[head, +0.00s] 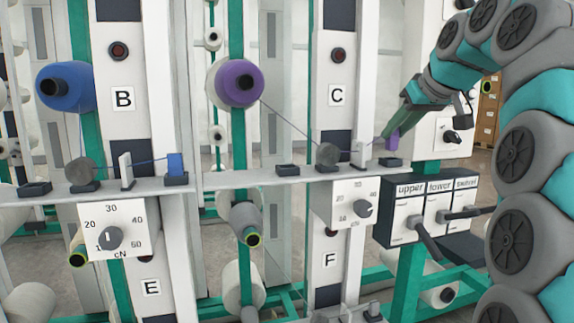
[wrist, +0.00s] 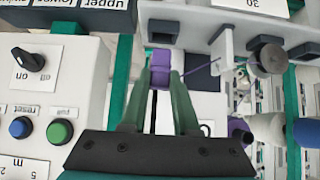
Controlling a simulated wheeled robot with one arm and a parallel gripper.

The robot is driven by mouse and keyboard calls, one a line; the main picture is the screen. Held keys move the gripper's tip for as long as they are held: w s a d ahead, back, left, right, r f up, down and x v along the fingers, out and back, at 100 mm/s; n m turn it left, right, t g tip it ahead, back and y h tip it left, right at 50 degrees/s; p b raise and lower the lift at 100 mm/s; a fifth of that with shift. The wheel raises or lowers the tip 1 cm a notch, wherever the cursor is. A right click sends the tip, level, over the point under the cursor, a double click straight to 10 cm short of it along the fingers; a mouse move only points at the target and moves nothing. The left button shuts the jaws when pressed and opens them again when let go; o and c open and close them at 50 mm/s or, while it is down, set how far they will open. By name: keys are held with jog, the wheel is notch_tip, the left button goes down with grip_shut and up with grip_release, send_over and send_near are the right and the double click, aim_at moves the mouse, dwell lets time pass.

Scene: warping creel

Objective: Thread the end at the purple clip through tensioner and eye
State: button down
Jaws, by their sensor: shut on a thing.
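My gripper (head: 396,125) is shut on the purple clip (head: 392,140), which sits between the fingertips, above and right of the rail at position C. In the wrist view the fingers (wrist: 161,82) pinch the clip (wrist: 160,60). A thread runs from the purple cone (head: 240,84) down to the round grey tensioner (head: 328,153). The white eye plate (head: 358,152) stands right of the tensioner. A purple thread runs from the clip to the eye plate. I cannot tell whether it passes through the hole or beside it. The tensioner (wrist: 270,58) also shows in the wrist view.
A dark holder (head: 390,162) lies on the rail just under the clip. The neighbouring B position has a blue cone (head: 66,86) and blue clip (head: 175,163). A tension dial (head: 362,207) hangs below the rail. A switch box (head: 425,208) stands at the lower right.

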aim_at(395, 145)
jog(key=shift+f+b, duration=0.4)
jog(key=shift+f, duration=0.05)
jog(key=shift+f, duration=0.25)
dwell(0.7)
jog(key=shift+f+b, duration=0.45)
jog(key=shift+f, duration=0.1)
jog(key=shift+f+b, duration=0.3)
jog(key=shift+b, duration=0.05)
jog(key=shift+c, duration=1.7)
grip_release()
jog(key=shift+r, duration=0.1)
